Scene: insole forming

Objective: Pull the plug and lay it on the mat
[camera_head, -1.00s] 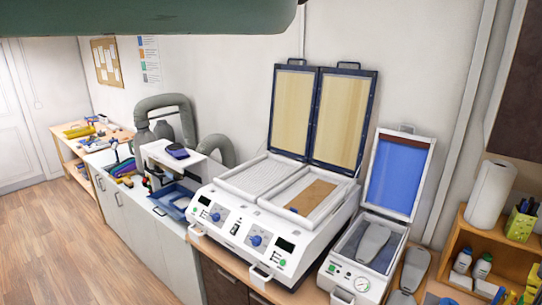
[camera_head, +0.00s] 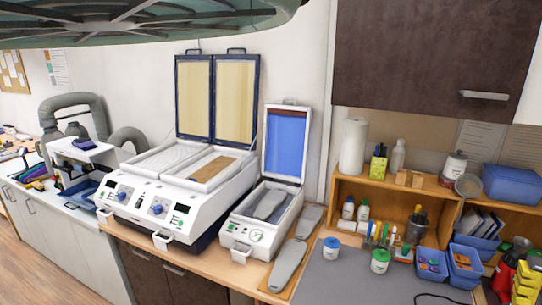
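A grey mat (camera_head: 345,278) covers the worktop at the lower right; its front part is cut off by the bottom edge. A thin black cable (camera_head: 436,296) curves over the mat at the bottom edge. I cannot make out the plug in this view. My gripper is not in view.
A white twin-lid heating machine (camera_head: 185,190) and a smaller white press (camera_head: 262,210) stand open left of the mat. Grey insole forms (camera_head: 288,267) lie beside the press. Lidded jars (camera_head: 380,261), blue bins (camera_head: 466,262) and wooden shelves (camera_head: 345,187) border the mat. A dark cabinet (camera_head: 420,60) hangs above.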

